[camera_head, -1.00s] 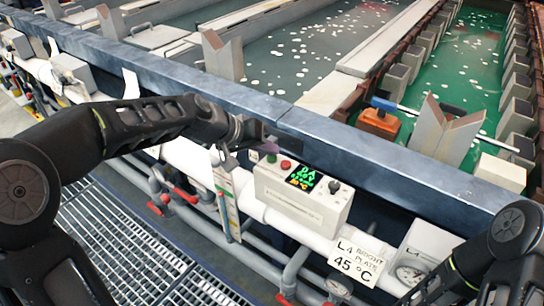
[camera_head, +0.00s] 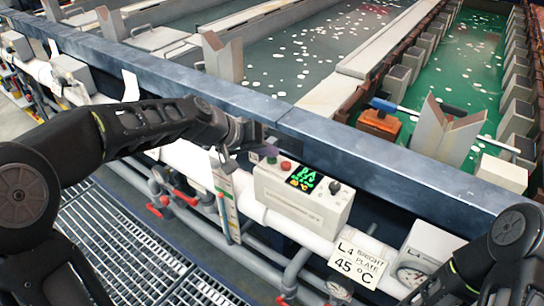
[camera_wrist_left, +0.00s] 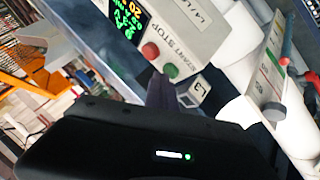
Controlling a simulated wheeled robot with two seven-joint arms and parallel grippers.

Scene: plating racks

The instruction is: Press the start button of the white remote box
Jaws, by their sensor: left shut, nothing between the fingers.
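The white remote box (camera_head: 300,200) sits on the white pipe below the blue tank rim. On its top are a green button (camera_head: 271,158), a red button (camera_head: 286,165), a lit display and a black knob. In the left wrist view the box (camera_wrist_left: 195,30) carries the words START STOP beside the red button (camera_wrist_left: 150,51) and green button (camera_wrist_left: 171,70). My left gripper (camera_head: 262,147) is shut and empty, just beside the green button. Its dark fingers (camera_wrist_left: 161,92) show close to that button in the wrist view; I cannot tell whether they touch it. My right gripper is out of view.
The blue tank rim (camera_head: 370,155) runs just behind the box. Pipes with red valve handles lie below. An orange box (camera_head: 379,124) stands behind the rim.

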